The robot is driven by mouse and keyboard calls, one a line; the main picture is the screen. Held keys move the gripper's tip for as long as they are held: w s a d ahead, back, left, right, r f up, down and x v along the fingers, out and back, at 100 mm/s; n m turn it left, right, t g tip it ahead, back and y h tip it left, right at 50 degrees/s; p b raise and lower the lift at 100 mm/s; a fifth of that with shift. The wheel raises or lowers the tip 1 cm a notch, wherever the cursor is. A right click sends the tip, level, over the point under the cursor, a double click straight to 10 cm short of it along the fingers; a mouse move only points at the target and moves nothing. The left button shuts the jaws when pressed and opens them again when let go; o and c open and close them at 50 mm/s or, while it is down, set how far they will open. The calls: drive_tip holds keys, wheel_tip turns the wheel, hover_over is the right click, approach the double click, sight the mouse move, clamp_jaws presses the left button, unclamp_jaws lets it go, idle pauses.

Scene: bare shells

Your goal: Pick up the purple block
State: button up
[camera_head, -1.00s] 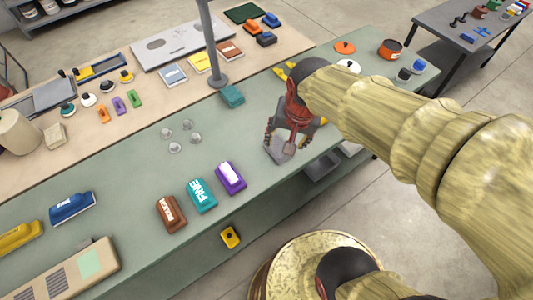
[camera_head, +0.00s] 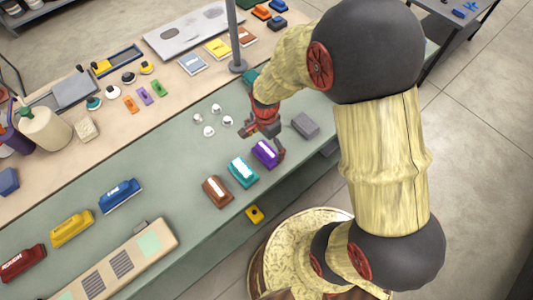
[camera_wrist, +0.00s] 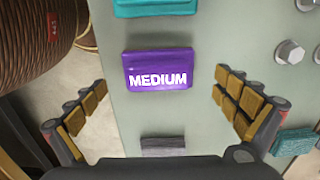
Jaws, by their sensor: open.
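The purple block (camera_head: 267,153) lies on the green bench near its front edge, at the right end of a row with a teal block (camera_head: 243,172) and a brown block (camera_head: 217,191). In the wrist view the purple block (camera_wrist: 158,69) shows white lettering reading MEDIUM. My gripper (camera_head: 264,134) is over the bench just beside and above the purple block. In the wrist view my gripper (camera_wrist: 160,108) is open, its padded fingers wide apart with the block ahead between them, untouched. The teal block (camera_wrist: 155,7) shows partly at the top.
A grey block (camera_head: 305,125) lies on the bench right of the gripper. A metal post (camera_head: 236,40) rises behind.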

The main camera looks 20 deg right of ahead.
sight(267, 149)
drive_tip(key=f, duration=0.4)
drive_tip(key=shift+d+b, duration=0.2)
drive_tip(key=shift+b, duration=0.2)
drive_tip(key=shift+r, duration=0.1)
drive_tip(key=shift+s, duration=0.1)
drive_tip(key=shift+c, duration=1.3)
drive_tip(key=c, duration=0.9)
